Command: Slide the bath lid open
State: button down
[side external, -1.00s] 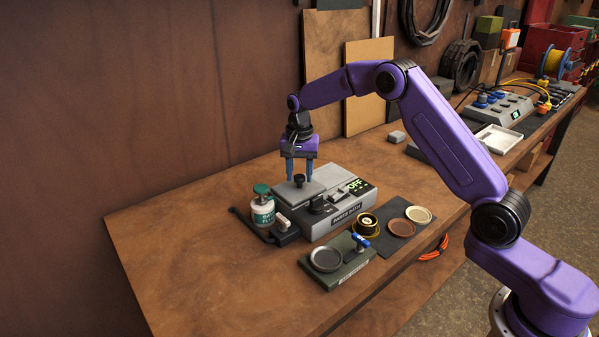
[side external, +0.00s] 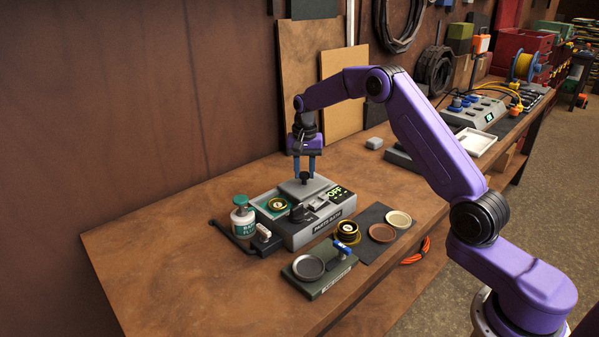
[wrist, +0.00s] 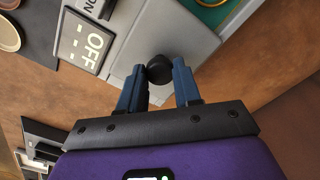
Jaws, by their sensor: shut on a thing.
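The parts bath (side external: 312,231) is a grey box on the bench with a lit "OFF" panel (side external: 340,193). Its flat grey lid (side external: 303,188) lies over the right part of the opening. The left part is uncovered and shows teal inside with a round brass-coloured part (side external: 277,204). My gripper (side external: 304,173) is above the lid, with its blue fingers shut on the lid's black knob (side external: 304,178). In the wrist view the knob (wrist: 159,70) sits between the fingertips (wrist: 159,78), and the teal opening (wrist: 212,3) shows at the top.
A green-capped bottle (side external: 242,220) stands left of the bath. In front are a dark green stand with a round dish (side external: 308,268), a brass-coloured part (side external: 347,231) and a dark mat (side external: 375,216) with round discs. The front-left bench is clear.

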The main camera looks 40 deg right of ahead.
aim_at(304, 173)
jog(key=c, duration=0.8)
grip_release()
jog(key=shift+r, duration=0.1)
notch_tip(304, 173, up, 17)
jog(key=shift+r, duration=0.15)
jog(key=shift+a, duration=0.1)
